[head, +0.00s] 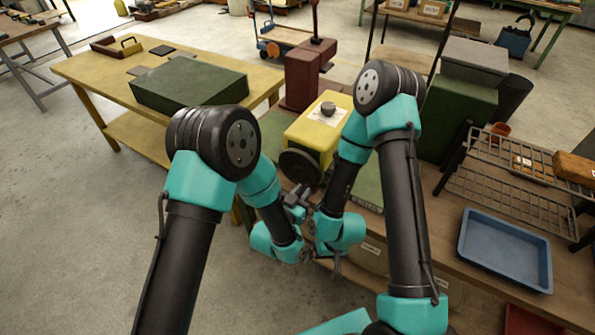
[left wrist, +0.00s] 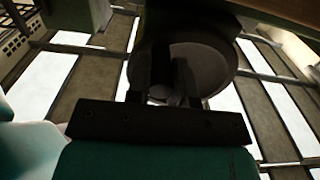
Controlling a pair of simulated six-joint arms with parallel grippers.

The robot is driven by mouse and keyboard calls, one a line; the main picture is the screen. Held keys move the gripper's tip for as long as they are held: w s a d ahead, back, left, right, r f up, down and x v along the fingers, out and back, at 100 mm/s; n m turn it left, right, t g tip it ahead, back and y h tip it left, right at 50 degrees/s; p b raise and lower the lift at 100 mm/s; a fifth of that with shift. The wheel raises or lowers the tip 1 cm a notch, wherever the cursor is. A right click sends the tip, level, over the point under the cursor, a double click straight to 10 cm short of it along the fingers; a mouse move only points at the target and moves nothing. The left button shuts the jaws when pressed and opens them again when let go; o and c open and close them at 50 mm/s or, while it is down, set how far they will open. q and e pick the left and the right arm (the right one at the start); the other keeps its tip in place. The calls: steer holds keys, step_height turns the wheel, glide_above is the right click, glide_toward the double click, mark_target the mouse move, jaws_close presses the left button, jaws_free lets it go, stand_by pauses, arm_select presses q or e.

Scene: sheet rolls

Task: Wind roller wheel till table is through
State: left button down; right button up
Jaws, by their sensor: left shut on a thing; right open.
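The yellow roller machine (head: 308,132) stands on the workbench, with a dark round wheel (head: 300,168) on its front side. A flat green bed (head: 368,188) shows to the right of the machine, and a green part (head: 274,128) shows at its left. My left gripper (head: 297,198) is at the wheel's lower edge. In the left wrist view, the wheel (left wrist: 212,62) is in front of its fingers, which are shut on a small light piece, seemingly the wheel's handle (left wrist: 159,92). My right gripper (head: 336,266) is open, below and right of it, beside the bench front; its fingertips are small and unclear.
A blue tray (head: 505,252) and a wire rack (head: 515,185) are on the bench at right. A green cabinet (head: 455,115) stands behind. A yellow table (head: 85,70) with a dark green block (head: 188,82) is at left. My arms partly hide the machine's right side.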

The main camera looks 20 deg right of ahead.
mark_target(294, 181)
arm_select(q)
steer(key=shift+w+a+f, duration=0.25)
steer(key=shift+w+a, duration=0.1)
steer(key=shift+w, duration=0.15)
steer(key=shift+f, duration=0.25)
steer(key=shift+w+a+f, duration=0.6)
steer(key=shift+f, duration=0.05)
steer(key=shift+w+a+r, duration=0.1)
steer(key=shift+w+a, duration=0.4)
steer(key=shift+w, duration=0.1)
steer(key=shift+w+a+r, duration=0.15)
steer(key=shift+w+a, duration=0.05)
steer(key=shift+w, duration=0.05)
steer(key=shift+r, duration=0.1)
